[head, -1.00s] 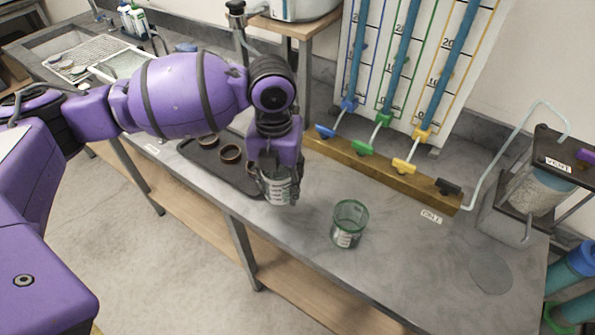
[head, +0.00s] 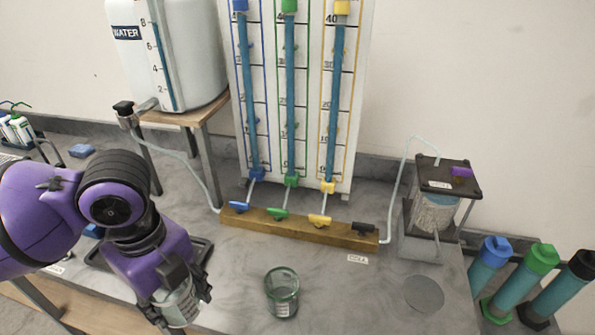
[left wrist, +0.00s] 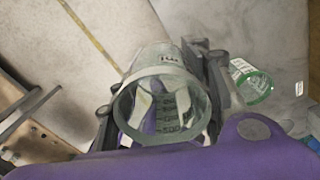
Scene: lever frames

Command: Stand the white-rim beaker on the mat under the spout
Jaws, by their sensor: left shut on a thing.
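My left gripper (head: 181,300) is shut around a clear beaker (head: 178,304) with a pale rim, held in front of the dark tray at the bench's near left. In the left wrist view the gripper (left wrist: 165,95) has a finger on each side of this beaker (left wrist: 165,97), and its open mouth and dark markings show. A round grey mat (head: 424,293) lies bare on the bench at the right. The pale vessel in a stand (head: 435,212) is behind the mat; I cannot clearly make out its spout. My right gripper is not in view.
A green-rim beaker (head: 282,291) stands between my gripper and the mat; it also shows in the left wrist view (left wrist: 255,84). A wooden valve block (head: 300,229) runs behind it. Capped tubes (head: 530,280) stand at the far right. Bench around the mat is clear.

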